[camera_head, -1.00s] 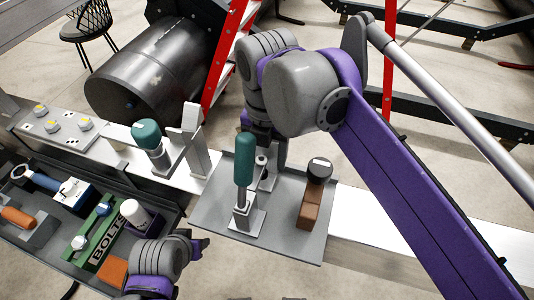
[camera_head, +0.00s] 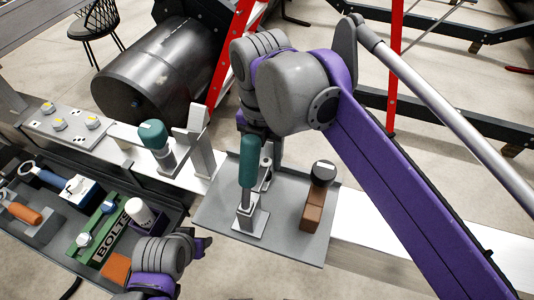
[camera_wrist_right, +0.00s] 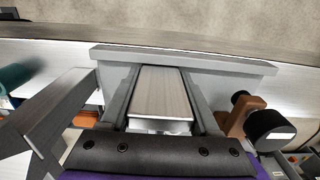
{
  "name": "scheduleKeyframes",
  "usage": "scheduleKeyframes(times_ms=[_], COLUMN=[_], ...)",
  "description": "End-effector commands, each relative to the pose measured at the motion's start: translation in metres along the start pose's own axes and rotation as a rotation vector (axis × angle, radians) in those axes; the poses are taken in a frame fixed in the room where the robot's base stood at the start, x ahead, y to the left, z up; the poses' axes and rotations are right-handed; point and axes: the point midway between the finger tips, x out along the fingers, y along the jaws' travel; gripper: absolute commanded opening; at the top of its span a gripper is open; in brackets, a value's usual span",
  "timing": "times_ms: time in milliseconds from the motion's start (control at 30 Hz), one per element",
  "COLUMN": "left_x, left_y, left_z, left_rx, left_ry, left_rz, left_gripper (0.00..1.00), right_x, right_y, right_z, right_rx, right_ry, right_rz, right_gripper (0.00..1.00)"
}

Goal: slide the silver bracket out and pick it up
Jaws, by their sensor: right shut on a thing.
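My right gripper (camera_wrist_right: 160,100) is shut on a flat silver piece, which looks like the silver bracket (camera_wrist_right: 160,92). It lies between the two grey fingers in the right wrist view. In the head view my right gripper (camera_head: 257,130) points down behind the upright teal-handled tool (camera_head: 249,160), over the back of the grey plate (camera_head: 225,205). The handle and arm hide most of the held piece there. My left gripper (camera_head: 204,243) is at the bottom, near the tool tray; its jaw gap is unclear.
A brown block with a black knob (camera_head: 313,211) stands on the plate's right. An upright silver holder (camera_head: 199,145) and another teal handle (camera_head: 153,135) stand left. The tray (camera_head: 60,240) holds a green bolts case and tools. A dark drum (camera_head: 150,75) and red ladder lie beyond.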

Motion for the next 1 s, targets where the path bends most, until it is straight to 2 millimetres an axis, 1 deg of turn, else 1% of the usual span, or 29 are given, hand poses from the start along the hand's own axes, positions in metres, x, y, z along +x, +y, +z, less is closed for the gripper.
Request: scheduleKeyframes(times_ms=[1000], left_x=[-0.007], left_y=[0.0], left_z=[-0.005], left_rx=[0.0], left_ry=[0.003], left_rz=[0.0], left_gripper=[0.5], right_x=[0.0], right_y=[0.031], right_z=[0.0], right_rx=[0.001], right_ry=[0.0], right_rz=[0.0], right_gripper=[0.0])
